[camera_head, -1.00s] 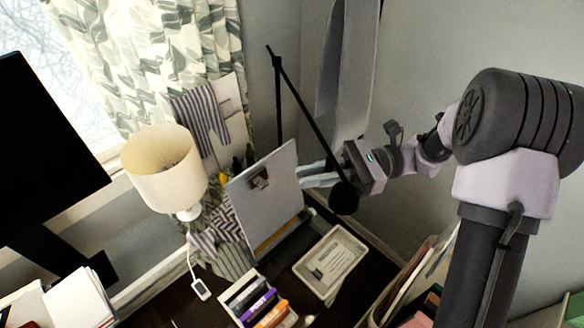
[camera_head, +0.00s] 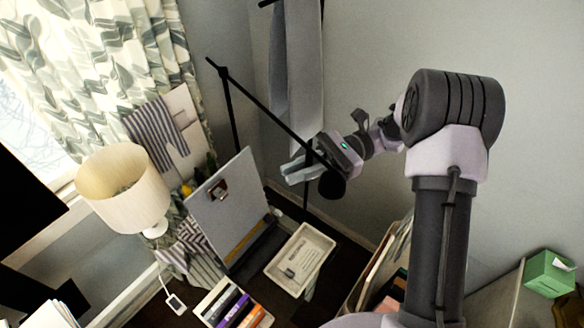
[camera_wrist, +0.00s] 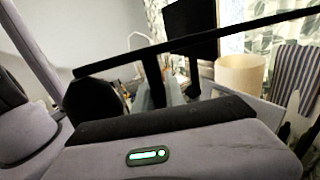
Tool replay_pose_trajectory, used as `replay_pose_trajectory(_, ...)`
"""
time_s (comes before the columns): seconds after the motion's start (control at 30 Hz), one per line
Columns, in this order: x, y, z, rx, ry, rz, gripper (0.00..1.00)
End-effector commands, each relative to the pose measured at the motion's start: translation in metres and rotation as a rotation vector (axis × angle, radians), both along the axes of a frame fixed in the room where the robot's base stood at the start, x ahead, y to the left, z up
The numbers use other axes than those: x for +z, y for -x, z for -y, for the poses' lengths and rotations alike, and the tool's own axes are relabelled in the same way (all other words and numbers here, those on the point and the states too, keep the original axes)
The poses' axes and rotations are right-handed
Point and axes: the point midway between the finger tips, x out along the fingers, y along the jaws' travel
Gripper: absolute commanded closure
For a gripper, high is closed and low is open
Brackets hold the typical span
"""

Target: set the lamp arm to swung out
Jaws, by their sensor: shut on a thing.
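The lamp is a thin black stand (camera_head: 231,112) in the corner, with a straight black lamp arm (camera_head: 265,108) sloping down to the right. A round black lamp head (camera_head: 332,186) hangs at the arm's lower end. My gripper (camera_head: 300,172) is at this lower end, its pale fingers shut on the lamp arm close to the head. In the wrist view the lamp arm (camera_wrist: 215,40) crosses in front of my fingers (camera_wrist: 165,85), and the lamp head (camera_wrist: 92,105) is at the left. The exact contact is partly hidden.
A board with a clip (camera_head: 232,210), a shallow pale tray (camera_head: 301,262) and a box of coloured items (camera_head: 232,306) are below the lamp arm. A cream table lamp (camera_head: 124,190) stands left. Grey cloth (camera_head: 297,70) hangs behind. A green box (camera_head: 549,273) is far right.

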Motion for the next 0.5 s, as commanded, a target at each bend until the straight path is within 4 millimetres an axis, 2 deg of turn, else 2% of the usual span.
replay_pose_trajectory(0.03, -0.003, 0.003, 0.003, 0.006, 0.008, -0.001, 0.82)
replay_pose_trajectory(0.13, -0.002, 0.002, 0.002, 0.006, 0.007, -0.001, 0.64)
replay_pose_trajectory(0.37, -0.001, 0.0, 0.005, 0.004, 0.005, 0.0, 0.64)
replay_pose_trajectory(0.5, -0.002, -0.013, 0.029, 0.001, 0.007, -0.001, 0.64)
